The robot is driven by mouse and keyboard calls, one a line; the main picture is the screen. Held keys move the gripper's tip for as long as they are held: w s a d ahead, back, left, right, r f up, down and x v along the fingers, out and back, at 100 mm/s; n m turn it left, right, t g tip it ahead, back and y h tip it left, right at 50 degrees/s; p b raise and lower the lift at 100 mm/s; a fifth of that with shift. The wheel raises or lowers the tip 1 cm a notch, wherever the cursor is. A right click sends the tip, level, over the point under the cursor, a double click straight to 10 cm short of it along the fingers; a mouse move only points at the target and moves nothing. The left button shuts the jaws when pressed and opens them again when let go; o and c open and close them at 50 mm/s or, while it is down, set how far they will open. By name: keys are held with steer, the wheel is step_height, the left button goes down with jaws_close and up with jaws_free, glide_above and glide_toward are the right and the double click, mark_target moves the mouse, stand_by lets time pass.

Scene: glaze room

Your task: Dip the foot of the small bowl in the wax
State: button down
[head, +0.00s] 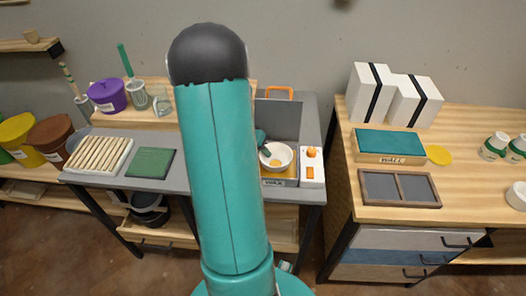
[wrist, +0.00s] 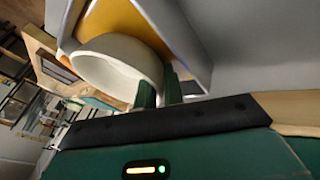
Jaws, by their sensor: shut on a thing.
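The small white bowl (head: 284,152) is at the wax pan, with an orange patch visible inside it. The pan's front carries a WAX label (head: 273,183). My gripper (head: 263,147) is at the bowl's left side in the head view, mostly hidden by my arm. In the wrist view, my green fingers (wrist: 160,92) are shut on the wall of the bowl (wrist: 115,60). Yellow wax (wrist: 115,18) shows beyond the bowl inside the grey pan wall (wrist: 187,35). The foot is hidden, so I cannot tell whether it touches the wax.
A white control box (head: 312,168) with orange controls stands right of the pan. A grey upright panel (head: 278,120) is behind it. A slatted rack (head: 99,158) and green pad (head: 150,162) lie left on the grey table. A wooden bench (head: 470,165) stands right, across a gap.

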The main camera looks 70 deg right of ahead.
steer(key=shift+r, duration=1.5)
steer(key=shift+r, duration=3.5)
